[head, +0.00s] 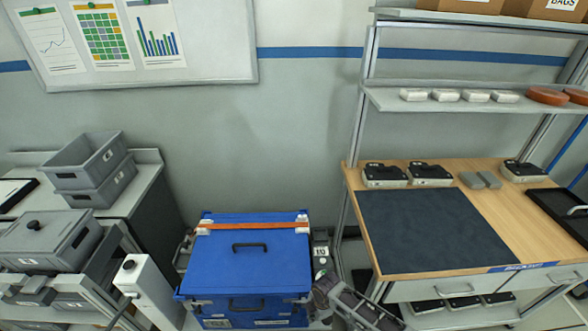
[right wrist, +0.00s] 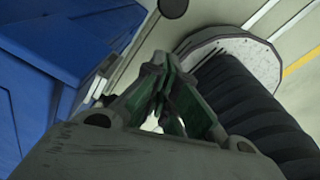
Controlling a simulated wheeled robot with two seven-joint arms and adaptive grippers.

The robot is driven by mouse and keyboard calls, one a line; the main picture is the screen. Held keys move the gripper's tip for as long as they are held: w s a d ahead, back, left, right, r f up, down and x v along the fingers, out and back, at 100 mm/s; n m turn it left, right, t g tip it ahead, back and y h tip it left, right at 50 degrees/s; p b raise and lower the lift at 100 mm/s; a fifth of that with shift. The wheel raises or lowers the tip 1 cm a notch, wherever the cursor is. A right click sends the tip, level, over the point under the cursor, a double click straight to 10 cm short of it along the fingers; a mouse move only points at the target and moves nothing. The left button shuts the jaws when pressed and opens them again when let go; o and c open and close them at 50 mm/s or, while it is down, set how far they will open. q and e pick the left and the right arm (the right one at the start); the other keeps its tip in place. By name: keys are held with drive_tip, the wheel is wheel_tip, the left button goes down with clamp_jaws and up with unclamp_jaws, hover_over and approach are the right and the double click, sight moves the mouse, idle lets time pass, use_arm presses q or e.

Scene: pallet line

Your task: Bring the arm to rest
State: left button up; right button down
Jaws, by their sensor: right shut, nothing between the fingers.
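My right gripper (head: 322,279) shows low in the head view, just right of the blue case (head: 250,265). Its arm comes in from the bottom edge. In the right wrist view the fingers of the right gripper (right wrist: 158,72) meet at their tips, with nothing held between them. The blue case fills the upper left of that view (right wrist: 50,60), beside the fingers; I cannot tell the exact gap. My left gripper is in neither view.
A workbench with a dark mat (head: 435,230) stands on the right, bearing several grey-black devices. Grey crates (head: 90,165) and a cart stand on the left. A black ribbed column (right wrist: 255,110) is close right of the fingers in the wrist view.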

drive_tip(key=s+a+r+m+t+y, duration=0.1)
drive_tip(key=s+a+r+m, duration=0.1)
drive_tip(key=r+m, duration=0.3)
drive_tip(key=s+a+r+m+t+y, duration=0.1)
drive_tip(key=s+r+m, duration=0.15)
drive_tip(key=r, duration=0.45)
drive_tip(key=s+d+r+m+t+h, duration=0.1)
drive_tip(key=s+d+r+m+h, duration=0.15)
drive_tip(key=d+r+m, duration=0.55)
drive_tip(key=s+d+r+m+t+h, duration=0.1)
drive_tip(key=s+d+r+m, duration=0.35)
drive_tip(key=d+r, duration=0.4)
wheel_tip(320, 180, down, 36)
drive_tip(key=s+d+f+g+b, duration=0.1)
drive_tip(key=s+g, duration=0.1)
drive_tip(key=s, duration=0.1)
drive_tip(key=s+d+f, duration=0.2)
drive_tip(key=s+f, duration=0.7)
drive_tip(key=s, duration=0.1)
drive_tip(key=s+d+f+g+b, duration=0.1)
drive_tip(key=s+d+f, duration=0.1)
drive_tip(key=s+f, duration=0.8)
drive_tip(key=shift+s+f, duration=0.3)
drive_tip(key=shift+s, duration=0.5)
